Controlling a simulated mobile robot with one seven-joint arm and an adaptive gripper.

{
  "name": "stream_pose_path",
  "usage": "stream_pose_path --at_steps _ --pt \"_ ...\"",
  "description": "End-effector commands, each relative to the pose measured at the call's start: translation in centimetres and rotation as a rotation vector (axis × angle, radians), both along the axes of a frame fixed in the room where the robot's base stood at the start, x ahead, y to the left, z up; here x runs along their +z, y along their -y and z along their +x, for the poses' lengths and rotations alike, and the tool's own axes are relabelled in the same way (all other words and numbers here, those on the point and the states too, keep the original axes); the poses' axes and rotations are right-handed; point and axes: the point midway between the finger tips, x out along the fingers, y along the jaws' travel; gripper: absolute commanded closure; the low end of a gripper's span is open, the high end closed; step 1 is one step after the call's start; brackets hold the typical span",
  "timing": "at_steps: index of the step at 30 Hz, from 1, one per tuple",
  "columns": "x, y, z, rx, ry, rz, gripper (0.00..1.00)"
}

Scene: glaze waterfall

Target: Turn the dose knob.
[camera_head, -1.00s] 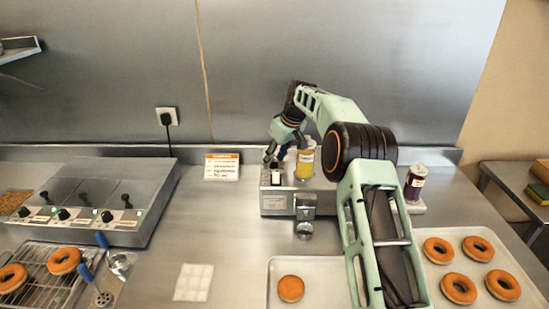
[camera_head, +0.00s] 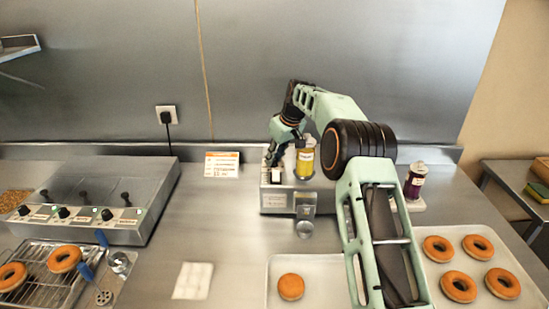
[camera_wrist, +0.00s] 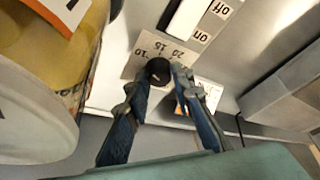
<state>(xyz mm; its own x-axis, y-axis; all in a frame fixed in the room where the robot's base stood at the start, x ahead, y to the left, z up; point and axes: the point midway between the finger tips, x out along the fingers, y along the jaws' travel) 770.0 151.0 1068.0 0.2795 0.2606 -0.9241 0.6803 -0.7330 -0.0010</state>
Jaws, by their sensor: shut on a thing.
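The dose knob (camera_wrist: 158,71) is a small black round knob on a pale dial plate (camera_wrist: 146,50) marked 10, 15 and 20 in the wrist view. My gripper (camera_wrist: 161,84) has one finger on each side of the knob and is shut on it. In the head view my gripper (camera_head: 272,160) points down at the left part of the steel dispenser (camera_head: 274,200); the knob itself cannot be made out there. A white switch (camera_wrist: 187,17) marked on and off sits beside the dial.
A yellow bottle (camera_head: 304,160) stands close to my gripper, on its right in the head view. A purple bottle (camera_head: 414,182) stands further right. Doughnut trays (camera_head: 330,270) lie in front.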

Motion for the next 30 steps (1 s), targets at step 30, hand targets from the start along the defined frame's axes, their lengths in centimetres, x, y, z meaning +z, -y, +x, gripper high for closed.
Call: stream_pose_path --at_steps 30 --pt "0.34 -0.66 -0.08 -0.861 0.004 -0.003 1.00"
